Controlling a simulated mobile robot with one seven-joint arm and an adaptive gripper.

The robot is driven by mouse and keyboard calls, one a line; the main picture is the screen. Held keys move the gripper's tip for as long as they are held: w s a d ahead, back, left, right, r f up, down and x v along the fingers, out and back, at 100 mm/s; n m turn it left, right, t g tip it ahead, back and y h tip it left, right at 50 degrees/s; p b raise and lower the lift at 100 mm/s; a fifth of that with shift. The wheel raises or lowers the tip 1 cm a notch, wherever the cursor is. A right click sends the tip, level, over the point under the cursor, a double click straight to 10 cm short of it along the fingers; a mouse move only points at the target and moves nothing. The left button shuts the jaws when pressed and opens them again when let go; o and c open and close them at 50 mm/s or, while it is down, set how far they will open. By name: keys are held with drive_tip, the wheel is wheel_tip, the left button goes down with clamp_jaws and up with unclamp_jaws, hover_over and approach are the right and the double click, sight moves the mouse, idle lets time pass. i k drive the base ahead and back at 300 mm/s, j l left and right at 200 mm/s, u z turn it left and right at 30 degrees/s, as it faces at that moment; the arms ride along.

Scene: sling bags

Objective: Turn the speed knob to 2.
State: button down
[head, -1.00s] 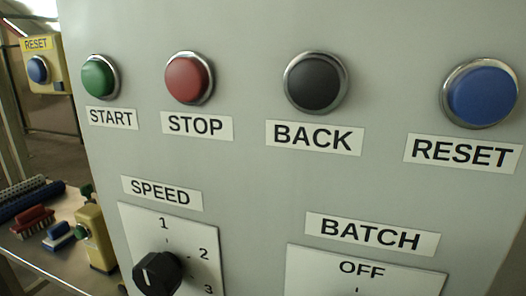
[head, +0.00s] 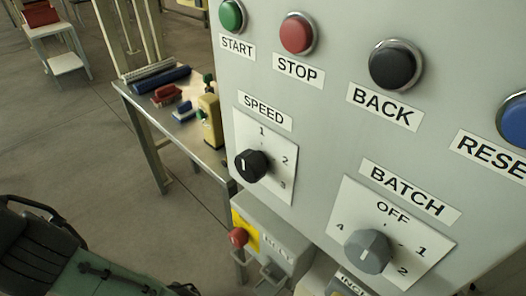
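The black speed knob (head: 251,165) sits on a white dial plate (head: 266,190) under the SPEED label (head: 265,113) on the grey control panel. Nothing touches the knob. My gripper does not show in the head view.
A grey BATCH knob (head: 368,251) is at right below. Push buttons, including STOP (head: 297,34), line the panel's top. A red button (head: 239,237) on a yellow plate is below. A metal table (head: 150,124) stands behind left. A dark ribbed object (head: 40,245) fills the lower left.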

sight(251, 164)
drive_tip(key=k+j+u, duration=0.25)
drive_tip(key=k+j, duration=0.7)
drive_tip(key=k, duration=0.1)
